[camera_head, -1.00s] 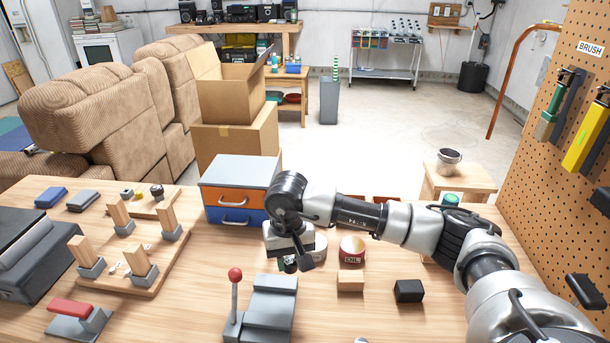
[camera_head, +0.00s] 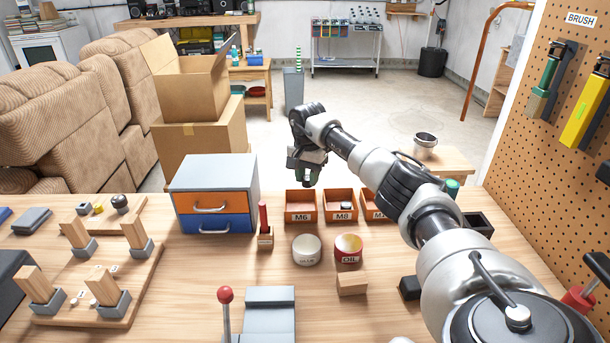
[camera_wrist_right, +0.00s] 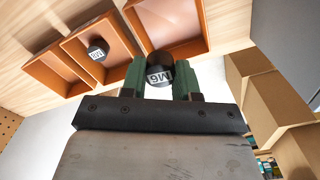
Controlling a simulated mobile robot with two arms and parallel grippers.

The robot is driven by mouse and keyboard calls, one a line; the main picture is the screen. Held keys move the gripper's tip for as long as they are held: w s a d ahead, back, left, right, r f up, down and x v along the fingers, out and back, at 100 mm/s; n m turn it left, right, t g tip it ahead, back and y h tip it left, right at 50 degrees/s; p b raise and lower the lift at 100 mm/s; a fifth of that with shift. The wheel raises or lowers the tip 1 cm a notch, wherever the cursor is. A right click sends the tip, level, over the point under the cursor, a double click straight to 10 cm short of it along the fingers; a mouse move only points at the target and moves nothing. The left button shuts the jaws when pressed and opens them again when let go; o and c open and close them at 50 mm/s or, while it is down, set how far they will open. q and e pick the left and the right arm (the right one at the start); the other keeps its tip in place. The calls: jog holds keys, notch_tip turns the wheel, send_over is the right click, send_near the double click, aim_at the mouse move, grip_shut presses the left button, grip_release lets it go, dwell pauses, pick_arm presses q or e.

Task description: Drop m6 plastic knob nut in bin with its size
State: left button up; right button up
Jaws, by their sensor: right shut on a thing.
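My right gripper (camera_head: 308,176) hangs above and just behind the orange bin marked M6 (camera_head: 300,205). In the right wrist view the gripper (camera_wrist_right: 161,78) is shut on a black plastic knob nut (camera_wrist_right: 159,68), whose white label reads M6. A third bin (camera_head: 374,213) is partly hidden by my arm. My left gripper is not in view.
An orange and blue drawer unit (camera_head: 212,195) and a red-handled tool (camera_head: 264,228) stand left of the bins. A white round container (camera_head: 306,250) and a red one (camera_head: 348,249) stand in front. A wooden block (camera_head: 352,283) lies nearer.

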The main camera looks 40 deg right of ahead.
aim_at(307, 187)
notch_tip(307, 187, down, 4)
jog(key=b, duration=0.2)
jog(key=shift+r+b, duration=0.1)
jog(key=shift+b, duration=0.3)
jog(key=shift+f+b, duration=0.45)
jog(key=shift+f, duration=0.15)
jog(key=shift+r, duration=0.1)
jog(key=o, duration=1)
jog(key=shift+c, duration=0.2)
notch_tip(307, 187, up, 11)
jog(key=shift+f+p, duration=0.1)
jog(key=shift+p, duration=0.25)
